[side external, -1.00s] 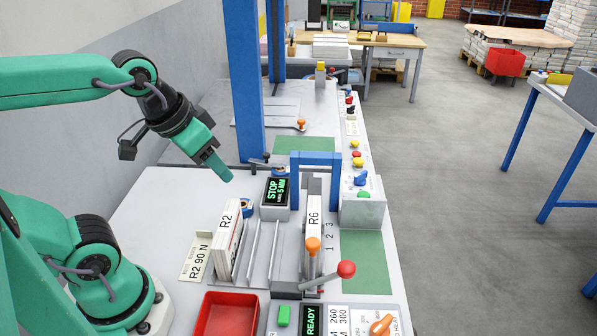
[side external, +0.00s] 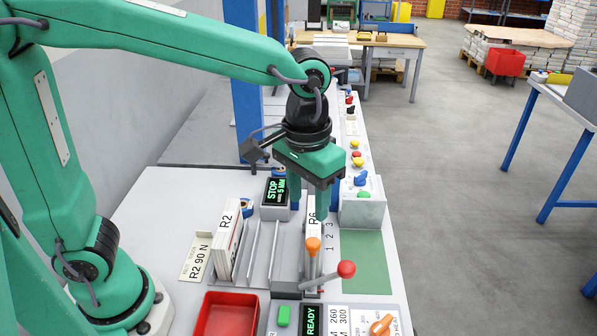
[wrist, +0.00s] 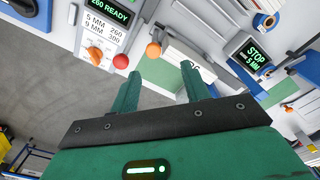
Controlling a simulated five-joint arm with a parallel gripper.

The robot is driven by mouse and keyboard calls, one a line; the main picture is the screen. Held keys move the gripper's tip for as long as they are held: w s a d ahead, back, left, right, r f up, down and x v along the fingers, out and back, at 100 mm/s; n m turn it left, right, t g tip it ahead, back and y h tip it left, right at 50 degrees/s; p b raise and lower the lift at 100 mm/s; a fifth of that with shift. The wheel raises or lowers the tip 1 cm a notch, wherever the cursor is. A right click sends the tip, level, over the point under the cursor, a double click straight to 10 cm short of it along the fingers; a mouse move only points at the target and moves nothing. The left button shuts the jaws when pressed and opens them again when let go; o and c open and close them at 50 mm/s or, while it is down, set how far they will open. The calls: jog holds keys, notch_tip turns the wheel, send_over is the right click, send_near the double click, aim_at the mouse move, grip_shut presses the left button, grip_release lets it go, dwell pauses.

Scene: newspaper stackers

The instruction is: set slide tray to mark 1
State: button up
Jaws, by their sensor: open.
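The slide tray, holding a white block labelled R6 (side external: 311,218), lies in the bench slot beside the printed marks 1, 2, 3 (side external: 329,238). An orange ball knob (side external: 313,244) stands at its near end, left of the marks. I cannot tell which mark the tray is set to. My gripper (side external: 314,212) points down over the R6 block, behind the orange knob, and hides part of the label. In the wrist view, my gripper (wrist: 160,80) has its fingers apart with nothing between them. The orange knob (wrist: 153,51) is just beyond the fingertips there.
A red ball lever (side external: 346,269) stands near right of the orange knob. The R2 block (side external: 229,235) and upright dividers are to the left. A red bin (side external: 227,315) sits in front.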

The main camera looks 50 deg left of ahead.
aim_at(313, 241)
jog(key=shift+w+d+f, duration=0.1)
jog(key=shift+d+f, duration=0.2)
jog(key=shift+d, duration=0.4)
jog(key=shift+f, duration=3.9)
grip_shut()
